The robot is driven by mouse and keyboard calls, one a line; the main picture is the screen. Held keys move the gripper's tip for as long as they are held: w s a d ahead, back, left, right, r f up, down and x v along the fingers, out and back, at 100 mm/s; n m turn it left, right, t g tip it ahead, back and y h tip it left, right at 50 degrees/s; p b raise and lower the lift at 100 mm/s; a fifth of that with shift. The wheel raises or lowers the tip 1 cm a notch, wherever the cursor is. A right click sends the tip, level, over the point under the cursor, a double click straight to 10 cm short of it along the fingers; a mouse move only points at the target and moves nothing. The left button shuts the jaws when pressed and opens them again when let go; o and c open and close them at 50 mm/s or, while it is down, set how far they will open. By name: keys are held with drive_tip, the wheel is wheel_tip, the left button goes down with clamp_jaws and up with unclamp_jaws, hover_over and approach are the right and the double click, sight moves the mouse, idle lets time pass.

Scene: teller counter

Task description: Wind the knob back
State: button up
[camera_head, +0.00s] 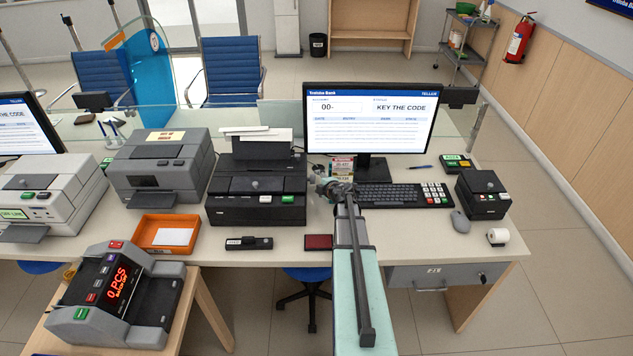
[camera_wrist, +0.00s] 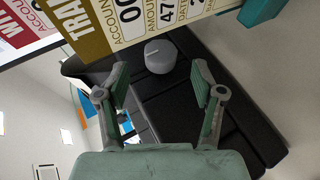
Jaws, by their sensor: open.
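A round grey knob (camera_wrist: 160,56) with a thin pointer line on its face shows in the wrist view, on the side of a black machine (camera_wrist: 240,110). My gripper (camera_wrist: 156,82) is open, its two fingers apart and nothing between the tips. The knob lies beyond the tips, roughly between them in the picture; I cannot tell the exact gap. In the head view my gripper (camera_head: 328,186) is beside the right side of the black printer (camera_head: 230,212). The side knob cannot be made out there.
Printed slips (camera_wrist: 120,28) stand close by the knob in the wrist view. A red pad (camera_head: 318,241) and a black stamp (camera_head: 248,243) lie at the front edge.

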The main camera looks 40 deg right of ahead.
drive_tip(key=v, duration=0.8)
drive_tip(key=shift+r, duration=0.1)
